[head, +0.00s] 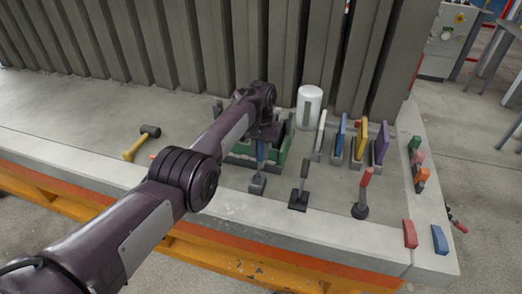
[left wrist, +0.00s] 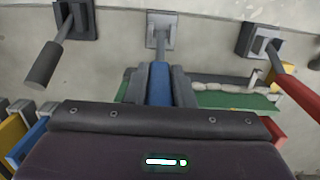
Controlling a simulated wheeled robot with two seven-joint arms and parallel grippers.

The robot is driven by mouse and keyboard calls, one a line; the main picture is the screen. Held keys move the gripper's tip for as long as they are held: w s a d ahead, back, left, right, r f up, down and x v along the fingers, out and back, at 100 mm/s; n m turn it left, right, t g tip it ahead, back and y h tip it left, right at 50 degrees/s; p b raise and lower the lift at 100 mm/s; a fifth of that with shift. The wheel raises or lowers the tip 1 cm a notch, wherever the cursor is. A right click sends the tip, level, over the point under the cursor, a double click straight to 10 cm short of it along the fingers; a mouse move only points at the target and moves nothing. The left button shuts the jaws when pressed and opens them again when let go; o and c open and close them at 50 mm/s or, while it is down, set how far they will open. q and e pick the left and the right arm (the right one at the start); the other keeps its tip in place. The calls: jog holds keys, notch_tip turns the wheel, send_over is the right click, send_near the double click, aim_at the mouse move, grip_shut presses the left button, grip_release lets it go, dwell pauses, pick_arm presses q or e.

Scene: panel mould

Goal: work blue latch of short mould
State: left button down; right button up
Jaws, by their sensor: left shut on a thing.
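The blue latch has a blue handle (head: 261,151) rising from a grey base (head: 257,185) on the bench. My left gripper (head: 265,136) is shut on the blue handle. In the left wrist view, the blue handle (left wrist: 159,84) is between the two dark fingers, and its pale base (left wrist: 159,30) shows beyond them. The green-walled mould (head: 240,150) lies behind the latch, partly hidden by my arm. Part of its green wall also shows in the left wrist view (left wrist: 235,101). My right gripper is not in view.
A yellow-handled mallet (head: 136,147) lies left. Tall grey panels (head: 200,45) block the back.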

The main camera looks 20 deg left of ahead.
pick_arm(q)
jog(key=shift+f, duration=0.1)
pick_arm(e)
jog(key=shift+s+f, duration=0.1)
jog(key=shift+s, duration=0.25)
pick_arm(q)
jog(key=c, duration=1.6)
grip_release()
jog(key=o, duration=0.4)
jog(key=shift+w, duration=0.1)
jog(key=shift+c, duration=0.2)
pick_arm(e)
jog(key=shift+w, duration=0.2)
pick_arm(q)
jog(key=shift+r+p, duration=0.35)
jog(key=shift+r, duration=0.3)
jog(key=r, duration=0.2)
jog(key=r+p, duration=0.1)
jog(key=r, duration=0.1)
jog(key=r+p, duration=0.1)
jog(key=r, duration=0.1)
jog(key=shift+w+d+r, duration=0.1)
jog(key=shift+w+r, duration=0.1)
jog(key=shift+w, duration=0.15)
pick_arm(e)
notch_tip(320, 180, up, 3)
